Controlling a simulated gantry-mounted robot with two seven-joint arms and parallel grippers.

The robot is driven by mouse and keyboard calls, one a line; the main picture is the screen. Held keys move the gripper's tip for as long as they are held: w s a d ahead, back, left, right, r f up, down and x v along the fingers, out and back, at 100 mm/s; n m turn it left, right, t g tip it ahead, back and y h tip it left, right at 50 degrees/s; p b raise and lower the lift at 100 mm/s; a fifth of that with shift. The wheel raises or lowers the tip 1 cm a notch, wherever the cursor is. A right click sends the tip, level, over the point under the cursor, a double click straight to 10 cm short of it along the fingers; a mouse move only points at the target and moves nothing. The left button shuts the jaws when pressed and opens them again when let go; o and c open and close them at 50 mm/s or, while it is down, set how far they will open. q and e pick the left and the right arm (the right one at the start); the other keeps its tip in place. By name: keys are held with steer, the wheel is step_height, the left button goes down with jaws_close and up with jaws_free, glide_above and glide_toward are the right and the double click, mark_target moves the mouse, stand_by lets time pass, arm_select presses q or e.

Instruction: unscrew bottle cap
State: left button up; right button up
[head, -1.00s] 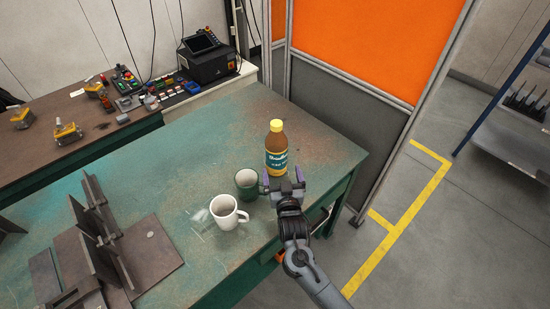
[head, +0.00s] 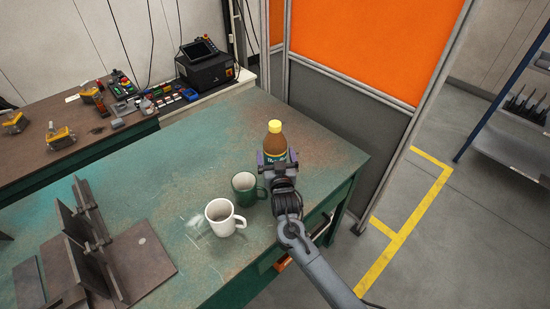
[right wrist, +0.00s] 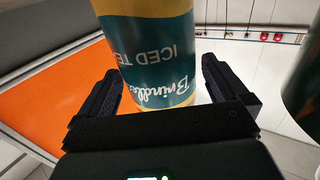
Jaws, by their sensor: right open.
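A brown bottle (head: 275,142) with a yellow cap (head: 274,127) stands upright on the green table (head: 180,160). Its teal and yellow label reads "Brindle ICED TE..." in the right wrist view (right wrist: 160,55). My right gripper (head: 276,157) is at the near side of the bottle and hides its lower part in the head view. In the right wrist view its two fingers (right wrist: 160,85) are open, one on each side of the bottle, with a gap at each side. My left gripper is not in view.
A green mug (head: 243,188) stands just left of my right gripper, with a white mug (head: 221,219) nearer the front. Brown metal plates (head: 140,262) lie at left. A dark control box (head: 205,72) stands behind. An orange and grey partition (head: 360,50) rises behind the table.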

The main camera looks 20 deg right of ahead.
steer(key=b+x, duration=0.1)
steer(key=x, duration=0.2)
steer(key=shift+w+d, duration=0.1)
steer(key=shift+w, duration=0.25)
steer(key=shift+r, duration=0.15)
steer(key=c, duration=1.2)
